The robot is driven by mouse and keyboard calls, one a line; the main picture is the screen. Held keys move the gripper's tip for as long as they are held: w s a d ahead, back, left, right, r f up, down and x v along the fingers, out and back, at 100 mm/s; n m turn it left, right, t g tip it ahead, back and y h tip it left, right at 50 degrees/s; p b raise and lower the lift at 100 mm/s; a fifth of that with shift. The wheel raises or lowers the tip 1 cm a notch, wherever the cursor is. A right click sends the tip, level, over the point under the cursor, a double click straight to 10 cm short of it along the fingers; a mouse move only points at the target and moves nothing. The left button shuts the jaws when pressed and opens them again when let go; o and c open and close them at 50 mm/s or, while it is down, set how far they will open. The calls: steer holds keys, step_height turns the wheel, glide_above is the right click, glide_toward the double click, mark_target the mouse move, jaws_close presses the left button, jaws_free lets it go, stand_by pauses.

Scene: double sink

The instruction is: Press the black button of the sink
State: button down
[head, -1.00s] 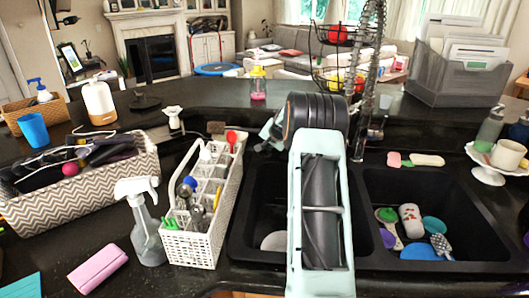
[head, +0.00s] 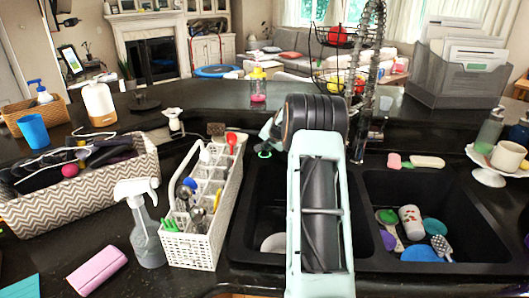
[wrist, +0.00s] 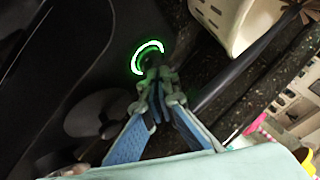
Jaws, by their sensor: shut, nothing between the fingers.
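The black double sink (head: 375,262) is set in the dark counter, with its left basin partly behind my arm. My gripper (wrist: 150,72) is shut and empty, its blue-grey fingers together. In the head view my gripper (head: 266,136) is at the back left of the left basin, partly hidden by my arm. A glowing green ring (wrist: 148,45) shows at the fingertips, which cover part of it. The ring (head: 264,154) also shows small in the head view. I cannot make out the black button apart from the dark surfaces, nor tell whether the fingertips touch anything.
A white utensil caddy (head: 196,246) stands close left of the sink. A spray bottle (head: 148,240) and patterned basket (head: 70,205) are farther left. The coiled faucet (head: 362,110) rises behind the sink. Dishes lie in the right basin.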

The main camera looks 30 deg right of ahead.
mark_target(268, 153)
steer(key=shift+r+p, duration=1.55)
steer(key=shift+r, duration=1.6)
steer(key=shift+f, duration=0.1)
